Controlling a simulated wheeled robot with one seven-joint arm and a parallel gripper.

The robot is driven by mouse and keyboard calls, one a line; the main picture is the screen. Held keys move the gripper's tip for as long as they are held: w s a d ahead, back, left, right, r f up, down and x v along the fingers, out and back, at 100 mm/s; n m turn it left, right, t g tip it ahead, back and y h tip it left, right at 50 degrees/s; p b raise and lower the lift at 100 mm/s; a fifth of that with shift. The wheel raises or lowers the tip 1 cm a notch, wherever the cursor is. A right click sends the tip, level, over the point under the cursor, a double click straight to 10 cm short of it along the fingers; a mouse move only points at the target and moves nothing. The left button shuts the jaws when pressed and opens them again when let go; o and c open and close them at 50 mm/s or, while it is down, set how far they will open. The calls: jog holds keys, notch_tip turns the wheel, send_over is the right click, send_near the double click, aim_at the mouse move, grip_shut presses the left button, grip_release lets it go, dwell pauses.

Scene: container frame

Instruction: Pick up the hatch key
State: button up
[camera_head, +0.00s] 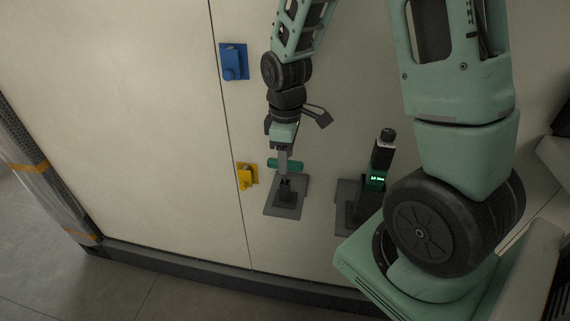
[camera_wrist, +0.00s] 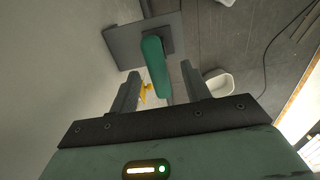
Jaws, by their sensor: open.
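The hatch key shows a green, rounded handle (camera_head: 289,164). It sits at a grey wall holder (camera_head: 285,207) on the pale panel. In the wrist view the handle (camera_wrist: 154,62) reaches from the grey plate (camera_wrist: 122,46) into the space between my two fingers. My gripper (camera_head: 284,158) is open, with its fingers at the handle. In the wrist view my gripper (camera_wrist: 160,78) has one finger on each side of the handle, with visible gaps. The rest of the key is hidden.
A black tool with a lit green display (camera_head: 377,180) stands on a second grey holder to the right. A blue latch (camera_head: 234,62) and a yellow latch (camera_head: 246,176) are on the panel to the left. A white container (camera_wrist: 218,83) shows beyond my right finger.

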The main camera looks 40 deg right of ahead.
aim_at(285, 181)
jog(key=shift+w+f+p, duration=0.2)
jog(key=shift+f+p, duration=0.6)
jog(key=shift+f, duration=2.05)
grip_shut()
